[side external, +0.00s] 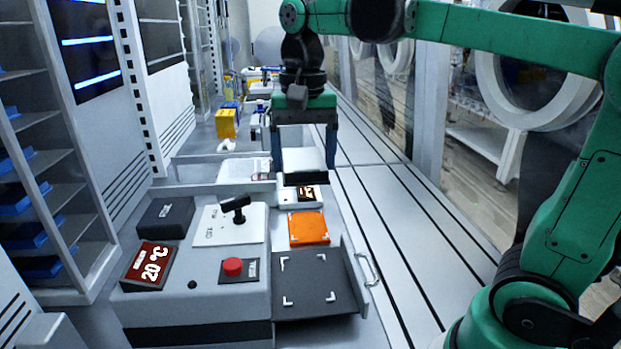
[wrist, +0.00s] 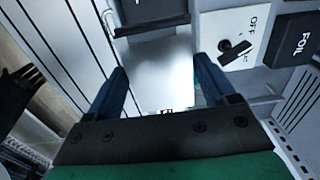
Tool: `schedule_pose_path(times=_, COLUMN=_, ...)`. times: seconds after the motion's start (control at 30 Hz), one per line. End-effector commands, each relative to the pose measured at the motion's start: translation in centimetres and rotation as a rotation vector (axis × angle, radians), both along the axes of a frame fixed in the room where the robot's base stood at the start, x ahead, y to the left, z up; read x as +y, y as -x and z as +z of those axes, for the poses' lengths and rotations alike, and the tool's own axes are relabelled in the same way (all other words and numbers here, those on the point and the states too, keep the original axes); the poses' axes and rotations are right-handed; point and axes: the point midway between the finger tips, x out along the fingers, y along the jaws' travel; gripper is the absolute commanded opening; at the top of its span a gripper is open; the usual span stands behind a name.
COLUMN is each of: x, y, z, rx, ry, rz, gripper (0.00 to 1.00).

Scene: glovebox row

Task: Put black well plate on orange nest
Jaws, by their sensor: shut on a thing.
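My gripper (side external: 304,152) hangs behind the orange nest (side external: 309,228) in the side view, its two dark blue fingers pointing down. It is shut on the black well plate (side external: 305,179), which shows as a dark front edge below a pale, bright area. In the wrist view, a pale, blurred surface (wrist: 160,75) fills the space between the fingers (wrist: 160,85); well detail cannot be made out. The plate appears raised and apart from the nest. The orange nest is a flat, empty square in the side view, and does not show in the wrist view.
A dark tray with white corner marks (side external: 315,285) lies in front. A slotted bench (side external: 410,225) is clear.

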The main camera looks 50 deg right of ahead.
Motion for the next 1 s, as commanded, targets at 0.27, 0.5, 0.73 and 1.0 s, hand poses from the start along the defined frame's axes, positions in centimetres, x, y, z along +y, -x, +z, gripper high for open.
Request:
schedule_pose_path(times=0.27, x=-5.0, y=-5.5, z=0.4, rx=-0.001, ry=-0.001, rz=-0.008, gripper=0.18)
schedule_pose_path(times=0.5, x=-10.9, y=-9.5, z=-1.1, rx=-0.001, ry=0.000, rz=-0.005, gripper=0.18)
schedule_pose_path(times=0.73, x=-14.0, y=-10.7, z=-2.4, rx=-0.001, ry=0.000, rz=-0.001, gripper=0.18)
schedule_pose_path(times=1.0, x=-14.3, y=-10.9, z=-6.5, rx=-0.001, ry=0.000, rz=0.000, gripper=0.18)
